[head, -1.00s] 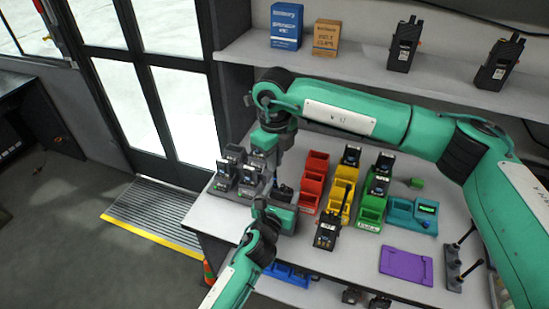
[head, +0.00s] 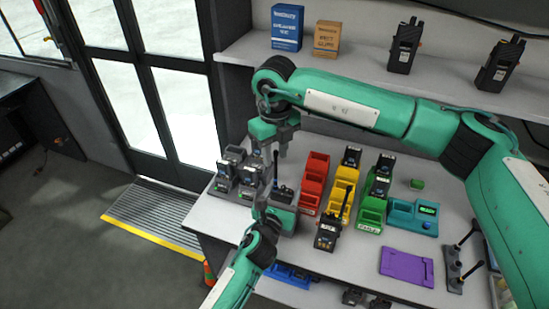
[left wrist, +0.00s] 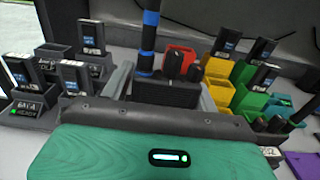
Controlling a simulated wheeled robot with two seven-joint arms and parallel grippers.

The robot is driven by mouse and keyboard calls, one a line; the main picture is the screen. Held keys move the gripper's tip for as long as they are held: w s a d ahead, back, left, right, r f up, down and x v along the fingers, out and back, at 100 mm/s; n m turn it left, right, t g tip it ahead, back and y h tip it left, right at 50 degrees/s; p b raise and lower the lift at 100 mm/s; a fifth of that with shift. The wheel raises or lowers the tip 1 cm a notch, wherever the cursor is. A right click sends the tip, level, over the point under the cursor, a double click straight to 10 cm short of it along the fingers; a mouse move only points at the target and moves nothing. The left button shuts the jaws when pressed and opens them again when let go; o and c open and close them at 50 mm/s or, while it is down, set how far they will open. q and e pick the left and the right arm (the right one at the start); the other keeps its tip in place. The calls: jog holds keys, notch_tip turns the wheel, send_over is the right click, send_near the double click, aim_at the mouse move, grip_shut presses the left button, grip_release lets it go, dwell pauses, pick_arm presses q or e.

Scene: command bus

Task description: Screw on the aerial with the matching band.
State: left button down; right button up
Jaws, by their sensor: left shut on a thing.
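My left gripper (head: 274,205) is shut on a black radio, whose top (left wrist: 168,92) shows upright between the grey jaws in the left wrist view. A black aerial (head: 275,166) stands upright on this radio. In the left wrist view the aerial (left wrist: 148,38) carries blue bands. Whether its base is fully seated cannot be told. My right gripper (head: 282,146) is above and beside the aerial, apart from it, and looks open and empty. A stand (head: 454,272) at the right holds other thin black aerials (head: 467,237). Another radio (head: 326,234) with an aerial stands at the table's middle.
Red (head: 314,174), yellow (head: 334,204) and green bins (head: 371,212) stand right of the grippers. Dark units sit in chargers (head: 222,190) at the left. A teal device (head: 412,216) and a purple tray (head: 406,265) lie to the right. A shelf (head: 360,62) hangs behind.

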pick_arm(q)
jog(key=shift+d, duration=0.1)
pick_arm(e)
jog(key=shift+r, duration=0.95)
jog(key=shift+o, duration=0.6)
jog(key=shift+r, duration=0.1)
jog(key=shift+r+n, duration=0.2)
jog(key=shift+n, duration=0.1)
notch_tip(320, 180, up, 6)
jog(key=n, duration=0.7)
jog(key=shift+n, duration=0.4)
jog(key=shift+r+n, duration=0.85)
jog(key=shift+n, duration=0.35)
notch_tip(320, 180, down, 12)
jog(key=shift+f, duration=0.1)
